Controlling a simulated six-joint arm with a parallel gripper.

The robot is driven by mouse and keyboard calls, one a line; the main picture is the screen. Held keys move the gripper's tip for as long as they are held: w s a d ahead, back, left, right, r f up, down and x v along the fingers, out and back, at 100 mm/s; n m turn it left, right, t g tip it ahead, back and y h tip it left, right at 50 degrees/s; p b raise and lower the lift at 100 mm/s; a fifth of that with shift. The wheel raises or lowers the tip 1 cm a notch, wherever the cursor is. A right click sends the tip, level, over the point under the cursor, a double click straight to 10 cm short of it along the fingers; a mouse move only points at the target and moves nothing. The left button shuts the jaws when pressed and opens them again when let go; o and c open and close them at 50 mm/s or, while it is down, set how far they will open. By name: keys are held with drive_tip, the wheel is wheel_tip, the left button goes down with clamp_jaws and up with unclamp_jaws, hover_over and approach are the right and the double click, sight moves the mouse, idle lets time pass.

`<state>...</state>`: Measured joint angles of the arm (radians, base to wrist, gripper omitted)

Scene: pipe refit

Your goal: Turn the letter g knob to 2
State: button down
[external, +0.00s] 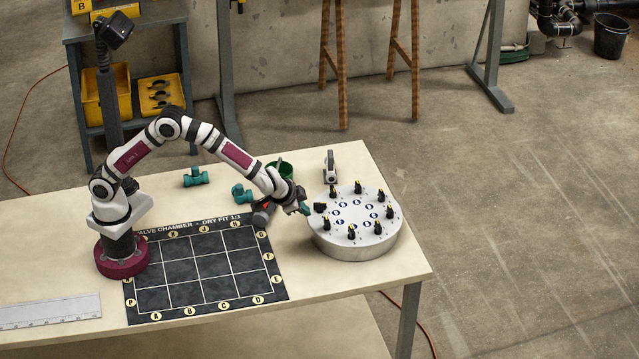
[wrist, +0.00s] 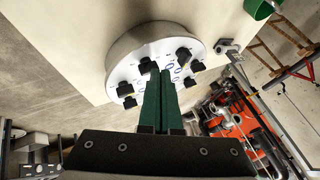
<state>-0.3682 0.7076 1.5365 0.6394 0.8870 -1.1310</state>
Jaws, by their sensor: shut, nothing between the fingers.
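A round white dial plate (external: 355,244) stands on the right part of the table. Several black knobs with yellow marks ring its top, with blue round labels inside the ring; the letters are too small to read, so I cannot tell which knob is g. My gripper (external: 305,209) is shut and empty at the plate's left edge, close to a black knob (external: 320,207) whose yellow mark hardly shows. In the wrist view my green fingers (wrist: 163,75) are together and reach over the plate (wrist: 125,48), hiding part of it. A knob (wrist: 148,66) shows beside their tips.
A black gridded mat (external: 205,275) with lettered discs lies left of the plate. Teal pipe fittings (external: 196,177), a green cup (external: 282,168) and a grey-white upright part (external: 330,166) stand behind. A ruler (external: 50,311) lies at the front left.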

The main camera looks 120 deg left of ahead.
sight(315, 207)
drive_tip(key=a+f, duration=0.1)
drive_tip(key=a, duration=0.1)
drive_tip(key=a+f, duration=0.2)
drive_tip(key=s+a+f, duration=0.1)
drive_tip(key=a+f, duration=0.1)
drive_tip(key=shift+a+f, duration=0.25)
drive_tip(key=shift+a, duration=0.15)
drive_tip(key=shift+s+a, duration=0.3)
drive_tip(key=shift+a, duration=0.05)
drive_tip(key=shift+a, duration=0.1)
drive_tip(key=shift+s+a, duration=0.45)
drive_tip(key=shift+s, duration=0.2)
drive_tip(key=shift+w, duration=0.1)
